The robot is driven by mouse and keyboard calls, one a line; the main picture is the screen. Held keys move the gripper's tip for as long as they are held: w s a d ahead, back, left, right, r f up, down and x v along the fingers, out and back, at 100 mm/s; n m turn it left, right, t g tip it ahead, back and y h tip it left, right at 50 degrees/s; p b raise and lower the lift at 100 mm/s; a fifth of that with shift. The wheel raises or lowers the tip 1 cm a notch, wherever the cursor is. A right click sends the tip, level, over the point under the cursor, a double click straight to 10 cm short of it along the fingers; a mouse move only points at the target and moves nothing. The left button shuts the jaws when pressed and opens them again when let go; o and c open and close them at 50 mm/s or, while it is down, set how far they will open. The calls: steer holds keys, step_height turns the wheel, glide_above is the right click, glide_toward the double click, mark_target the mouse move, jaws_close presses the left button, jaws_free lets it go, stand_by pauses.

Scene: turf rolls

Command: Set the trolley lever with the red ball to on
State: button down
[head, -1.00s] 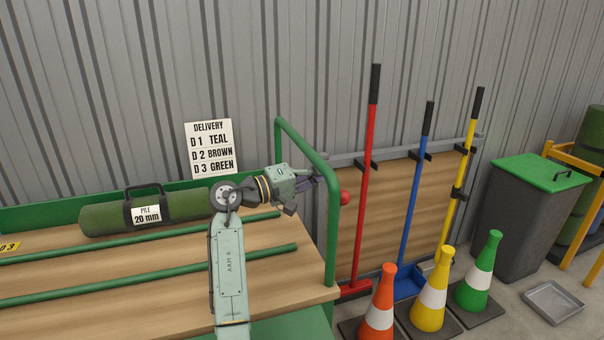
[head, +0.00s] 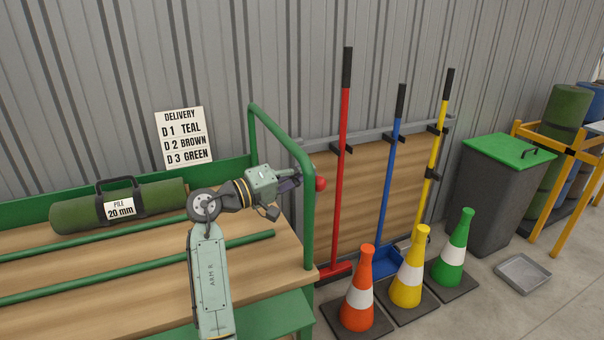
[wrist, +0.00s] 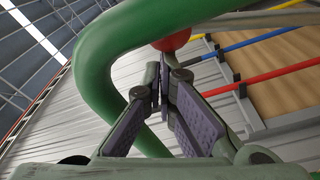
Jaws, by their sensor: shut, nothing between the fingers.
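The red ball (head: 320,184) shows just right of the green end post of the trolley (head: 308,235). Its lever arm is hidden in the head view, and I cannot tell the lever's setting. My gripper (head: 294,181) is shut and empty, left of the ball at about its height in the picture, at the green end rail. In the wrist view the red ball (wrist: 172,40) shows beyond the fingertips (wrist: 163,80), partly covered by the thick green rail (wrist: 110,70). A gap seems to remain between fingertips and ball.
A dark green roll (head: 80,212) labelled 20 mm lies on the trolley. Red (head: 344,150), blue and yellow long-handled tools stand at a board to the right. Traffic cones (head: 358,290), a grey bin (head: 495,185) and a metal tray (head: 523,273) stand on the floor.

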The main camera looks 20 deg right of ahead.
steer(key=shift+s+f+m, duration=0.1)
steer(key=shift+s+m, duration=0.2)
steer(key=shift+s, duration=0.1)
